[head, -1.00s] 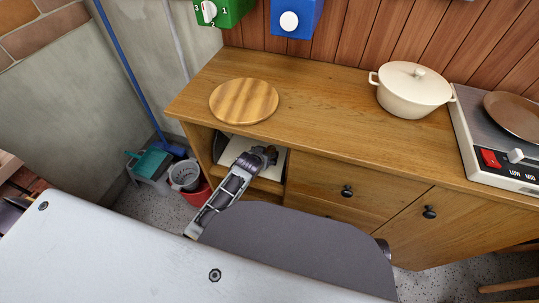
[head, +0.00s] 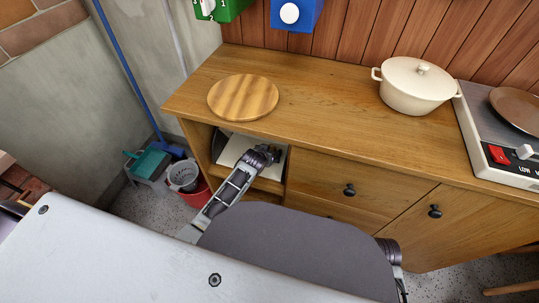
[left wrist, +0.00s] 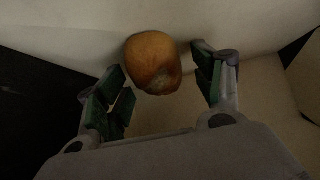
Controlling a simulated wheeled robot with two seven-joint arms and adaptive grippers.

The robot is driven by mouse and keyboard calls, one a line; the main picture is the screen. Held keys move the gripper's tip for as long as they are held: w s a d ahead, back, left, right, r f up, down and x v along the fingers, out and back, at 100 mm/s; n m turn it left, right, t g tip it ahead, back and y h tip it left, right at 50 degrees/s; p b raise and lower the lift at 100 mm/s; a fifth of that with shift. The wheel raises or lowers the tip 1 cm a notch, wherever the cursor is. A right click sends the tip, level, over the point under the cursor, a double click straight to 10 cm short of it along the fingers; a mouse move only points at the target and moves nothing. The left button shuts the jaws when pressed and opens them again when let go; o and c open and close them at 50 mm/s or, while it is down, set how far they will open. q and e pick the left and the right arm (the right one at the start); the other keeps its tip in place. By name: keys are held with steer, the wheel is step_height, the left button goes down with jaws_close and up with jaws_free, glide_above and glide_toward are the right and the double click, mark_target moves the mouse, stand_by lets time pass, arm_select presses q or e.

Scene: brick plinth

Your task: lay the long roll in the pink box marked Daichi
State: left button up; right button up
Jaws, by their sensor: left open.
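My left gripper (head: 268,153) reaches into the open compartment at the left end of the wooden cabinet. In the left wrist view the left gripper (left wrist: 160,75) is open, with green-padded fingers spread apart. A brown-orange rounded thing (left wrist: 153,62) lies just ahead, between the fingertips in the picture, with clear gaps on both sides. It may be the roll seen end-on; its length cannot be told. It lies by a pale surface (left wrist: 60,25). No pink box and no Daichi label show. My right gripper is not in view.
The cabinet top (head: 320,110) holds a round wooden board (head: 243,96) and a cream pot (head: 418,85). A stove (head: 500,140) with a pan stands at right. A white panel (head: 237,148) shows inside the compartment. A red bucket (head: 196,194) stands on the floor at left.

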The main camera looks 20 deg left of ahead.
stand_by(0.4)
arm_select(q)
steer(key=c, duration=1)
steer(key=shift+r, duration=0.15)
